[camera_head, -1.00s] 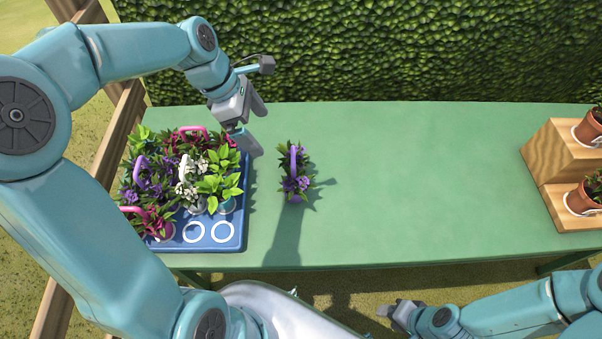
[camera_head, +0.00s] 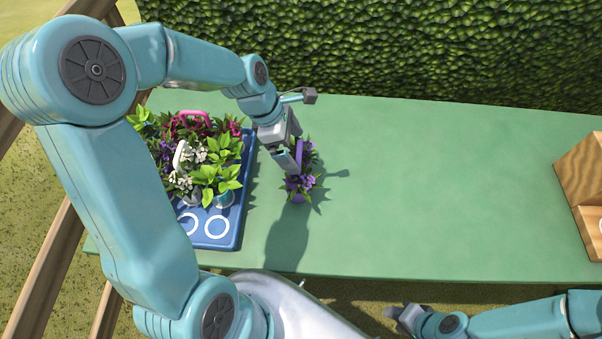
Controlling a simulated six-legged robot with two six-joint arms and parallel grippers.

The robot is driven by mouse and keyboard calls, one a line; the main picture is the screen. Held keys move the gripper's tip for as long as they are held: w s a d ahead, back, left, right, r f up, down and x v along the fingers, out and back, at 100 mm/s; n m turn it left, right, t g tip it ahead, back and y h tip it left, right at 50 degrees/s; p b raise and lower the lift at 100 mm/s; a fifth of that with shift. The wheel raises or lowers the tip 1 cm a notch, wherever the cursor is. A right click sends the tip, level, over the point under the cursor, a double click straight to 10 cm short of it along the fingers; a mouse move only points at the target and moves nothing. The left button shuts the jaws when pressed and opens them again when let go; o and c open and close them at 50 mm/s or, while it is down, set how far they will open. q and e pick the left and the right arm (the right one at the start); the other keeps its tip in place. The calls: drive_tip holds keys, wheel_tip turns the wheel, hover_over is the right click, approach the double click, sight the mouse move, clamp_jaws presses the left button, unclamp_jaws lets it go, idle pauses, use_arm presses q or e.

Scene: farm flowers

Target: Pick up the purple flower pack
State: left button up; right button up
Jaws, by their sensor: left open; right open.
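The purple flower pack (camera_head: 298,186) stands on the green table just right of the blue tray. It has purple blooms, dark green leaves and an upright purple handle (camera_head: 299,152). My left gripper (camera_head: 290,164) is open at the pack's left side, its fingers overlapping the foliage near the handle. I cannot tell whether the fingers are around the handle or only beside it. My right gripper (camera_head: 397,317) is low at the bottom of the view, in front of the table and far from the pack; it is open.
The blue tray (camera_head: 207,243) holds several flower packs with pink, white and purple blooms and has empty round slots at its front. The green table (camera_head: 440,190) is clear to the right. A wooden stand (camera_head: 583,170) is at the far right, a hedge (camera_head: 400,50) behind.

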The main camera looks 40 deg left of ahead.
use_arm(q)
drive_tip(key=shift+f, duration=0.3)
hover_over(307, 171)
drive_tip(key=a, duration=0.2)
drive_tip(key=f, duration=0.5)
drive_tip(key=shift+s+d, duration=0.1)
drive_tip(key=shift+s, duration=0.3)
drive_tip(key=shift+s+r, duration=0.1)
